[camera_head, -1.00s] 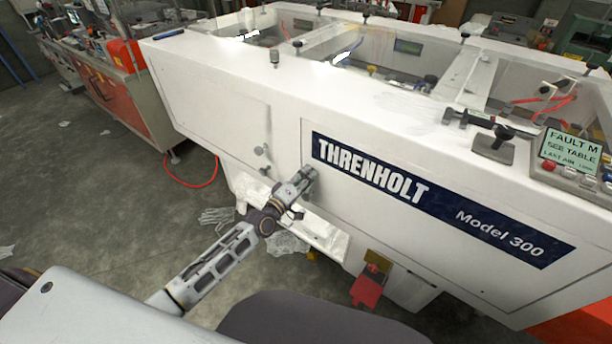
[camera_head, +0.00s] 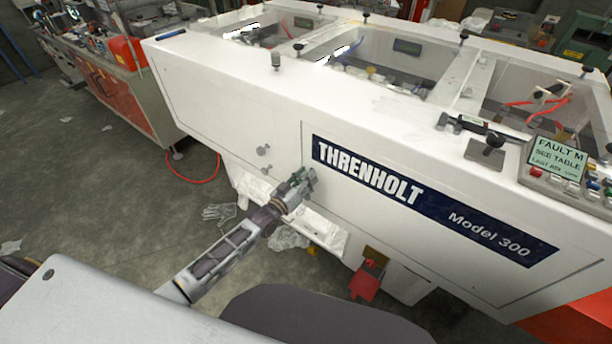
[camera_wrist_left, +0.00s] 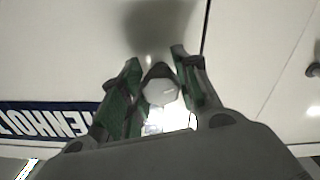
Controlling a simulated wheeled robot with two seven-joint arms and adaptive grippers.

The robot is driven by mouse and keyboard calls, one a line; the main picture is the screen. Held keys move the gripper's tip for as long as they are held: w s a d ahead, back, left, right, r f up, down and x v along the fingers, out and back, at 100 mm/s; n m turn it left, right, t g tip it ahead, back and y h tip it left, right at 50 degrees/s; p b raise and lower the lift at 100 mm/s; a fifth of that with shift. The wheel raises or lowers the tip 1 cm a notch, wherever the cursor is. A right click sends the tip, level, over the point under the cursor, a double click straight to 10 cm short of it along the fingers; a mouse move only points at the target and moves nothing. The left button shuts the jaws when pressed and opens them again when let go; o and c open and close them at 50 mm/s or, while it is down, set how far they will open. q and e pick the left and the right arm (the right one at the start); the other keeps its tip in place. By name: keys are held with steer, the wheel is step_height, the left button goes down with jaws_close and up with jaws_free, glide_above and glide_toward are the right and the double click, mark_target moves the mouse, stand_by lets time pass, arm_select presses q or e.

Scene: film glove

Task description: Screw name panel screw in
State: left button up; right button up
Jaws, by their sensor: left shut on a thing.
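The name panel (camera_head: 405,197), a dark blue strip reading THRENHOLT Model 300, is on the white front of the machine (camera_head: 225,100). It shows turned over in the left wrist view (camera_wrist_left: 50,120). My left gripper (camera_head: 308,177) is at the panel's left end, close to the machine front. In the left wrist view its green-padded fingers (camera_wrist_left: 160,85) are shut on a pale grey, faceted screw head (camera_wrist_left: 160,92). The screw's shank is hidden, so I cannot tell how deep it sits. In the head view the fingers hide the screw. My right gripper is out of view.
Two small round knobs (camera_head: 264,151) stick out of the machine front left of my gripper. A white ledge (camera_head: 325,232) with a crumpled glove (camera_head: 288,238) near it lies below. A red part (camera_head: 367,280) hangs under the machine. The panel front is otherwise flat and clear.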

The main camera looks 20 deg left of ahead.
arm_select(q)
steer(key=m+p, duration=0.1)
steer(key=m, duration=0.3)
steer(key=shift+f+m, duration=0.1)
steer(key=shift+m, duration=0.2)
steer(key=m, duration=0.5)
steer(key=shift+a, duration=0.1)
steer(key=m, duration=0.4)
steer(key=m+b, duration=0.1)
steer(key=m, duration=0.2)
steer(key=shift+a+m, duration=0.1)
steer(key=shift+m, duration=0.2)
steer(key=m+b, duration=0.1)
steer(key=m, duration=0.2)
steer(key=shift+m, duration=0.4)
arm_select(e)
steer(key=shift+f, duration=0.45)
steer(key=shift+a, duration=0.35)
